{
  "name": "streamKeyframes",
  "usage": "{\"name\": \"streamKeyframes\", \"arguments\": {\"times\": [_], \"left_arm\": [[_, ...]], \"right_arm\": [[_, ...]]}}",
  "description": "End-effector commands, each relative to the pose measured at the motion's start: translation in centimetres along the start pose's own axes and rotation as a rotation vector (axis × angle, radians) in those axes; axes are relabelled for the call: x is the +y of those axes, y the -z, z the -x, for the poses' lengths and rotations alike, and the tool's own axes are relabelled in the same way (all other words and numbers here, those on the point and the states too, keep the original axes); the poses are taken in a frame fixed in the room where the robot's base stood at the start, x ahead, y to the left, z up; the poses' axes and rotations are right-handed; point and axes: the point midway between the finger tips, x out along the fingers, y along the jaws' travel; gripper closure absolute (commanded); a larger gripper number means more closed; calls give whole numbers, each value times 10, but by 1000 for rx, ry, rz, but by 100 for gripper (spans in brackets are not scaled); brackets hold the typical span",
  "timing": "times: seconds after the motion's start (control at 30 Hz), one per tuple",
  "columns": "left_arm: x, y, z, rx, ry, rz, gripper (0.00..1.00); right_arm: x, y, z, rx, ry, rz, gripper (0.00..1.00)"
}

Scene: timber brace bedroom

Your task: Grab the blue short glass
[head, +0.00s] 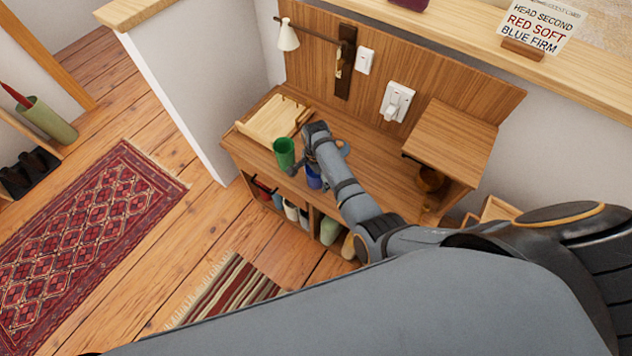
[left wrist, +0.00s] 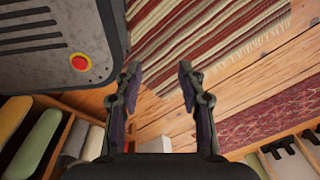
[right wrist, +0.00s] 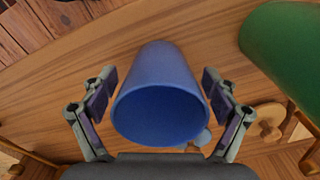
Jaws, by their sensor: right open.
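The blue short glass (right wrist: 160,95) stands on the wooden cabinet top, between the open fingers of my right gripper (right wrist: 158,90) in the right wrist view. A gap shows on each side of it, so the fingers look apart from it. In the head view my right arm hides most of the glass (head: 314,178), and its gripper (head: 303,165) is partly visible. My left gripper (left wrist: 158,85) is open and empty above the floor in the left wrist view.
A green cup (head: 284,153) stands close left of the blue glass; it shows at the upper right in the right wrist view (right wrist: 285,50). A wooden tray (head: 272,120) lies behind it. A raised wooden box (head: 455,140) stands at the cabinet's right. Shelves below hold several items.

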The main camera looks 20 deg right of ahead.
Motion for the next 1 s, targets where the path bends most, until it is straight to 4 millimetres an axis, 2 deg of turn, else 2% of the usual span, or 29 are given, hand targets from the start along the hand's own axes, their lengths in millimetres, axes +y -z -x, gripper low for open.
{"name": "streamKeyframes", "arguments": {"times": [0.03,0.2,0.23,0.4,0.7,1.0], "left_arm": [[0,0,-5,1,0,0,60],[0,8,-1,12,0,0,60],[0,10,-1,16,0,1,60],[0,18,-1,28,0,1,60],[0,16,-1,25,0,1,60],[0,14,3,21,0,1,60]], "right_arm": [[0,0,-4,0,1,0,12],[0,0,-1,0,0,0,12],[0,0,0,0,0,0,15],[0,0,-1,0,0,0,38],[0,0,-1,0,0,0,79],[0,0,4,0,1,0,79]]}}
